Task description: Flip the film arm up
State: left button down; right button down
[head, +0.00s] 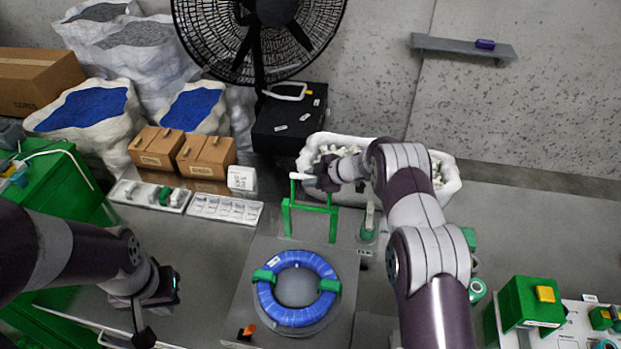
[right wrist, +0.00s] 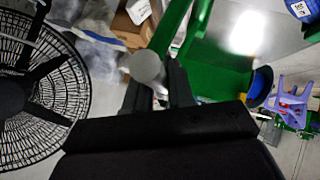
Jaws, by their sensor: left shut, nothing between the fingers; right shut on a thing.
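The green film arm (head: 292,190) rises from a green stand (head: 310,208) behind the cable station, with a pale cylinder (head: 301,176) at its top end. My right gripper (head: 326,178) is shut on the film arm at this cylinder. In the right wrist view the cylinder's round grey end (right wrist: 147,67) shows between the fingers, beside green frame parts (right wrist: 213,62). The exact contact is partly hidden by the fingers. A blue cable coil (head: 264,300) lies flat in front of the stand, with green clamps at its sides. My left gripper (head: 168,290) is shut and empty, left of the coil.
A black fan (head: 255,40) and a black box (head: 288,125) stand behind the film arm. A white bin (head: 450,170) is behind my right arm. White trays (head: 225,208) lie left of the stand. A green fixture (head: 530,303) stands at right.

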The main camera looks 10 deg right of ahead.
jog(key=shift+w+d+r, duration=0.1)
jog(key=shift+w, duration=0.05)
dwell(0.3)
jog(key=c, duration=1.1)
grip_release()
jog(key=shift+w, duration=0.1)
jog(key=b+v, duration=0.3)
jog(key=v, duration=0.9)
jog(key=shift+s+d, duration=0.15)
jog(key=shift+s, duration=0.05)
